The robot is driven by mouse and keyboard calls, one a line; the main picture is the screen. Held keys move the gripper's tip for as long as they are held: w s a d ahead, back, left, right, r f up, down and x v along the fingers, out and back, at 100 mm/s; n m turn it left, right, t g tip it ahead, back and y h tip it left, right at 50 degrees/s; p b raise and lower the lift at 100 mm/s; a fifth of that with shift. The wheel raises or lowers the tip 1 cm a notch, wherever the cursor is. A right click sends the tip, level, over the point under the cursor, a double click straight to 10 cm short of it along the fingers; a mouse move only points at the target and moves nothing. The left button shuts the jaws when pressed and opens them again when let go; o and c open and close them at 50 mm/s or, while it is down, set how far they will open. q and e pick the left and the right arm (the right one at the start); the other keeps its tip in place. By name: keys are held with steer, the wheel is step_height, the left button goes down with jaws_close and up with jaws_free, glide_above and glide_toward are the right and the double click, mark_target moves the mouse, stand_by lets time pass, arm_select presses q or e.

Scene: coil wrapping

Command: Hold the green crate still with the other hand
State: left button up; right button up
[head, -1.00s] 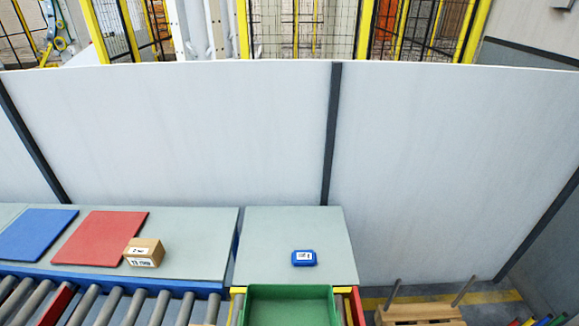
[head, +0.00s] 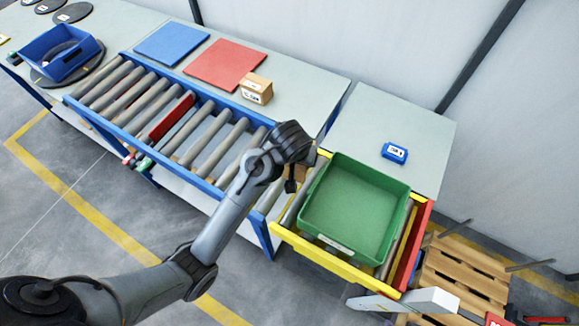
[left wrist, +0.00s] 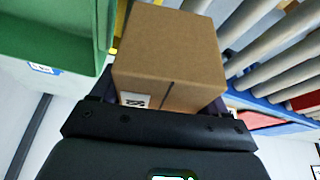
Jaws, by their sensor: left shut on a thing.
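The green crate (head: 355,212) is empty and sits upright on the short yellow-edged roller section, in the head view. Its wall also shows at the upper left of the left wrist view (left wrist: 50,35). My left gripper (head: 296,180) is at the crate's left side, outside it. It is shut on a brown cardboard box (left wrist: 168,55) with a white label, which fills the middle of the left wrist view. The box is beside the crate, and in the head view it is mostly hidden by my wrist. My right gripper is not in view.
A roller conveyor (head: 185,135) runs left of the crate. Behind it are a blue mat (head: 172,43), a red mat (head: 225,64) and another small box (head: 257,88). A blue item (head: 395,153) lies on the grey table. A wooden pallet (head: 460,275) stands at right.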

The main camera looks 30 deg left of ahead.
arm_select(q)
steer(key=shift+w+d+r+n, duration=0.15)
steer(key=shift+w+r+n, duration=0.15)
steer(key=shift+w+r, duration=0.55)
steer(key=s+d+r+m, duration=0.1)
steer(key=d, duration=0.8)
steer(key=s+d+m+h, duration=0.1)
steer(key=s+d+m, duration=0.1)
steer(key=d, duration=0.7)
steer(key=shift+s+d+r, duration=0.3)
steer(key=shift+d+r, duration=0.05)
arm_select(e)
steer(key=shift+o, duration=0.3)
